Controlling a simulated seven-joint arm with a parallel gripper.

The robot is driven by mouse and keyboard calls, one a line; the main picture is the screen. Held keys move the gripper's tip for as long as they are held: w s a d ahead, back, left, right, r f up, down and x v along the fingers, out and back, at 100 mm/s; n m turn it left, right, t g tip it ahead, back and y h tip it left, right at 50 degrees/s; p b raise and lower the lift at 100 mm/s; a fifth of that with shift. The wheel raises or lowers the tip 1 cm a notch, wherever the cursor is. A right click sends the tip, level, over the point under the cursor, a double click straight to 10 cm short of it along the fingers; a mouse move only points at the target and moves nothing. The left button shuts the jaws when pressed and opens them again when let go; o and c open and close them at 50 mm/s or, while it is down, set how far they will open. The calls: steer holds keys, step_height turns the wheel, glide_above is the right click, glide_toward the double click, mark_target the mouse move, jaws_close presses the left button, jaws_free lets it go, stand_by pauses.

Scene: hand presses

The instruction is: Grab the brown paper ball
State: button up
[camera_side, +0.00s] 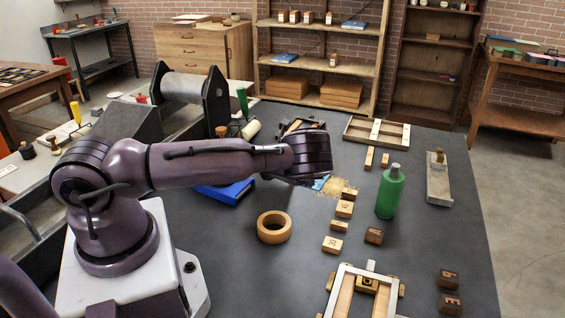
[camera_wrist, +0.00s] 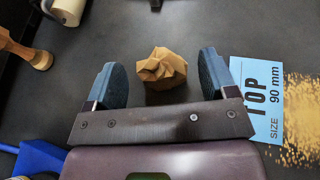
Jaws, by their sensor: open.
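In the wrist view the brown paper ball (camera_wrist: 162,68) is a crumpled, faceted lump on the dark tabletop. It lies between and slightly beyond the two blue fingertips of my gripper (camera_wrist: 158,80). The fingers are wide apart with a gap on each side of the ball. Nothing is held. In the side view my gripper's fingers and the ball are hidden behind my arm's end.
A blue label card (camera_wrist: 257,98) and yellowish dust (camera_wrist: 301,120) lie right of the gripper. A tan block (camera_wrist: 68,10) and a wooden handle (camera_wrist: 28,50) are at the left.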

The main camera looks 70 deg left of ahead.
steer(key=shift+x, duration=1.25)
steer(key=c, duration=1)
